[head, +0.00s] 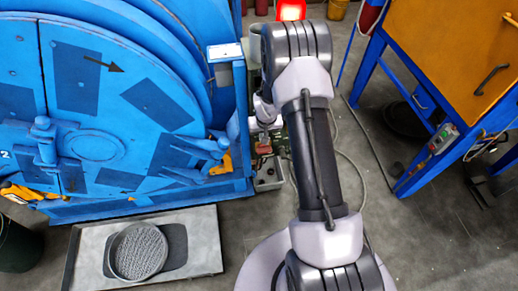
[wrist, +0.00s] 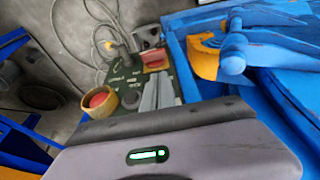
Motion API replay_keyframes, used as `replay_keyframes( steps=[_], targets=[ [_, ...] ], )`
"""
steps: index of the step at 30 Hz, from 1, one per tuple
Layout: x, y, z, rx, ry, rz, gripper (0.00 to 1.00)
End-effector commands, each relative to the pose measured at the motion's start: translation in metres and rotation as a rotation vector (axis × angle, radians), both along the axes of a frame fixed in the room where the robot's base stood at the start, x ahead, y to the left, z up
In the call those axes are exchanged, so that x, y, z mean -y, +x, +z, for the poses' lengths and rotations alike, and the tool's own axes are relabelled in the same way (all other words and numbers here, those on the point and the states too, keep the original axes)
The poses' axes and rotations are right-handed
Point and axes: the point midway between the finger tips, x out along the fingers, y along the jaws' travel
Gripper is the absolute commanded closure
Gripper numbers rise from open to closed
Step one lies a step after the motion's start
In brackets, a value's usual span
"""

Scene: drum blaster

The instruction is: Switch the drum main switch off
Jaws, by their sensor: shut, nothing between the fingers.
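A dark green control panel (wrist: 128,82) sits beside the blue drum in the wrist view. It carries a red switch part (wrist: 155,60), a dark knob or lever (wrist: 120,50) left of it, and a red button in a yellow collar (wrist: 99,101). I cannot tell for sure which one is the main switch, and the labels are too small to read. My gripper (wrist: 161,82) is shut and empty, its grey fingertips over the panel just below the red switch part. I cannot tell whether they touch. In the head view the panel box (head: 268,180) is partly hidden by my arm.
The blue drum (head: 95,145) fills the left, with orange-yellow latches (head: 221,163). A tray (head: 205,245) with a round sieve (head: 138,252) lies in front. An orange cabinet on a blue frame (head: 445,45) stands right. Cables (head: 345,165) cross the floor beside the panel.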

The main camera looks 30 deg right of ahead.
Motion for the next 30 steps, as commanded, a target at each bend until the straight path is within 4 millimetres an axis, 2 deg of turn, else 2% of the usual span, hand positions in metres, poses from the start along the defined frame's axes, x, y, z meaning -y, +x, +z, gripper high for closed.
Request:
replay_keyframes(
  steps=[5, 15, 19, 24, 30],
  targets=[
    [0.001, 0.005, -0.021, -0.002, 0.001, 0.000, 1.00],
    [0.007, 0.025, -0.094, -0.001, 0.001, -0.001, 1.00],
    [0.007, 0.027, -0.117, -0.002, 0.001, -0.001, 1.00],
    [0.007, 0.026, -0.133, -0.002, 0.001, 0.000, 1.00],
    [0.007, 0.027, -0.136, -0.001, 0.000, 0.000, 1.00]
  ],
)
